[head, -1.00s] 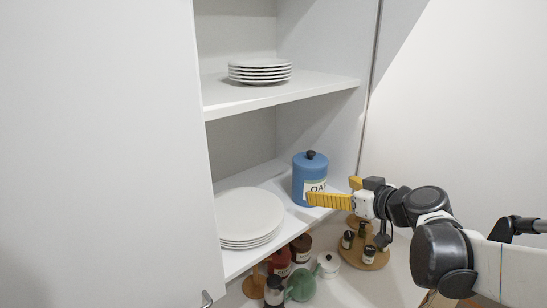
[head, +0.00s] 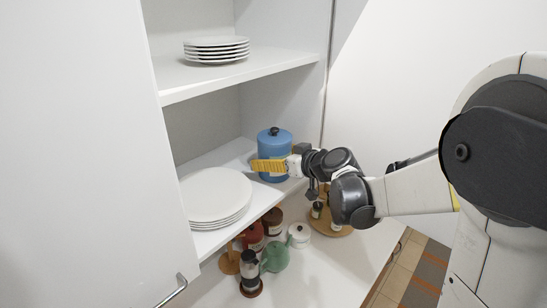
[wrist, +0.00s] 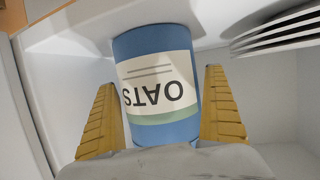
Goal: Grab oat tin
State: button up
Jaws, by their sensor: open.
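The oat tin (head: 274,145) is a blue cylinder with a dark knobbed lid, upright on the lower cupboard shelf. In the wrist view the oat tin (wrist: 156,62) appears upside down, with its cream OATS label facing my gripper. My gripper (head: 268,166) is in front of the tin in the head view and hides part of its label. In the wrist view my gripper's (wrist: 160,112) yellow fingers are open, one on each side of the tin's near part. A gap shows beside the right finger; contact on the left is unclear.
A stack of plates (head: 216,195) stands left of the tin on the same shelf (head: 232,160). More plates (head: 216,50) sit on the shelf above. Below are a green teapot (head: 275,256), jars and a wooden spice rack (head: 330,229). The cupboard door (head: 80,150) stands at left.

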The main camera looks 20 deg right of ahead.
jog(key=c, duration=1.3)
